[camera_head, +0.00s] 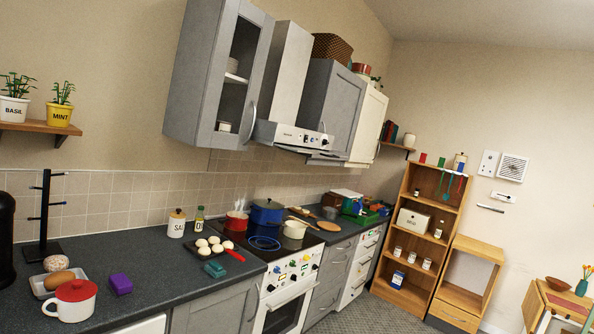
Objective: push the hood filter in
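The range hood (288,136) is a white unit with a tall chimney (291,75), mounted on the wall between grey cabinets above the stove. Its front band carries dark lettering and several small controls near the right end. A thin grey panel, which looks like the hood filter (312,153), shows along the hood's lower edge. It is small in the view, and I cannot tell how far it sticks out. My gripper is not in view, so what it holds cannot be seen.
The stove (290,279) below holds a blue pot (267,218), a red pan and a cream pot. Wooden shelves (420,235) stand at the right. Some floor shows beyond the stove.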

